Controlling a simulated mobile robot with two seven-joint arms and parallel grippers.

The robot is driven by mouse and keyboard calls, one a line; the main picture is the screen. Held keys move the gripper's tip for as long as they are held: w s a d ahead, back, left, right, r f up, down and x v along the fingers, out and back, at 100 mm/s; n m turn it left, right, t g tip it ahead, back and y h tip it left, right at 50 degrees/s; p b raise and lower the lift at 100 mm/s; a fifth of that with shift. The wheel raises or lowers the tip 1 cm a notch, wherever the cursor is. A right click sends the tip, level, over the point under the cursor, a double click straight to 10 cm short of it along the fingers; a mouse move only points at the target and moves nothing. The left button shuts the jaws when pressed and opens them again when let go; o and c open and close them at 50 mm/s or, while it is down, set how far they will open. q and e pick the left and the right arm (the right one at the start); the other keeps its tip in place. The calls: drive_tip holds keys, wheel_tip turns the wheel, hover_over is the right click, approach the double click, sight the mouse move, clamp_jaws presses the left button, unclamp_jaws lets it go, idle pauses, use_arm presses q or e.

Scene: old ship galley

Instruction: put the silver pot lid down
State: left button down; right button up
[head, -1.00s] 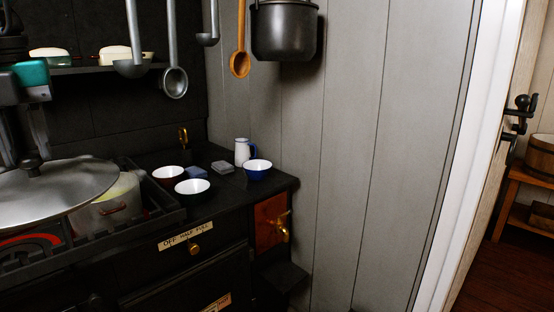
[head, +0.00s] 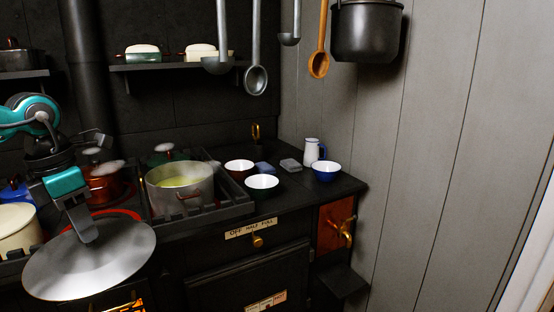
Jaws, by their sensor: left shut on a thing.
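The silver pot lid (head: 95,268) is a wide, shallow metal disc in the lower left of the head view. My left gripper (head: 90,236) is shut on it from above, at its middle; the fingers cover its knob. The lid hangs tilted in front of the stove's front edge, apart from the pots. A silver pot (head: 186,192) with a copper-coloured handle stands uncovered on the stove, with yellowish contents showing. My right gripper is out of the picture.
A railed black stove (head: 215,222) holds a copper pot (head: 106,186) and a cream pot (head: 17,228). Ladles (head: 256,78) and a black pot (head: 366,35) hang above.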

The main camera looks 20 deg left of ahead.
sight(108, 248)
use_arm(q)
drive_tip(key=d+f+m, duration=0.1)
drive_tip(key=f+m, duration=0.1)
drive_tip(key=d+f+m, duration=0.1)
drive_tip(key=f+m, duration=0.1)
drive_tip(key=w+d+f+m, duration=0.1)
drive_tip(key=f+m, duration=0.1)
drive_tip(key=shift+w+d+f+h, duration=0.1)
drive_tip(key=shift+d+f+h, duration=0.05)
drive_tip(key=shift+d+h, duration=0.2)
drive_tip(key=w+d+f+m+g, duration=0.1)
drive_tip(key=w+d+f+m, duration=0.2)
drive_tip(key=d+m, duration=0.9)
drive_tip(key=w+d+f+m+g+y, duration=0.1)
drive_tip(key=w+d+f+m, duration=0.2)
drive_tip(key=d+m, duration=1)
drive_tip(key=shift+w+d+f+m+g, duration=0.25)
drive_tip(key=shift+w+m+g, duration=0.15)
drive_tip(key=shift+m, duration=0.5)
drive_tip(key=shift+r, duration=0.1)
